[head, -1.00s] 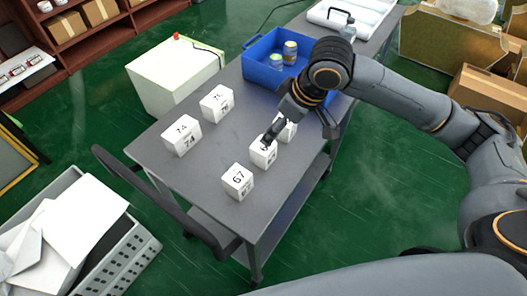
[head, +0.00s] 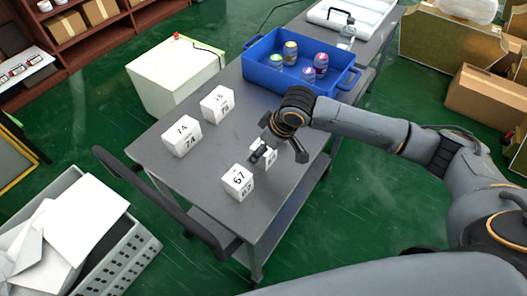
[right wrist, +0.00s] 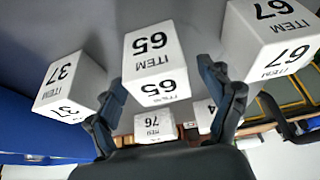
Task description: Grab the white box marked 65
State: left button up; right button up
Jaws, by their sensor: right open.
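The white box marked 65 (right wrist: 152,62) is in the middle of the right wrist view, its print upside down. My right gripper (right wrist: 165,78) is open, with one finger on each side of this box. The frames do not show whether the fingers touch it. In the head view the box 65 (head: 271,160) is mostly hidden by my right gripper (head: 278,153), just behind the box marked 67 (head: 237,182). Box 67 also shows at the right of the right wrist view (right wrist: 272,40). My left gripper is not in view.
Box 37 (right wrist: 70,85) stands to the left in the right wrist view; my arm hides it in the head view. Boxes 74 (head: 182,136) and 76 (head: 217,104) stand on the grey table (head: 165,170). A blue bin (head: 263,70) holds several jars.

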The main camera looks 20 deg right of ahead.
jog(key=c, duration=1.3)
jog(key=shift+o, duration=0.2)
jog(key=shift+r, duration=0.15)
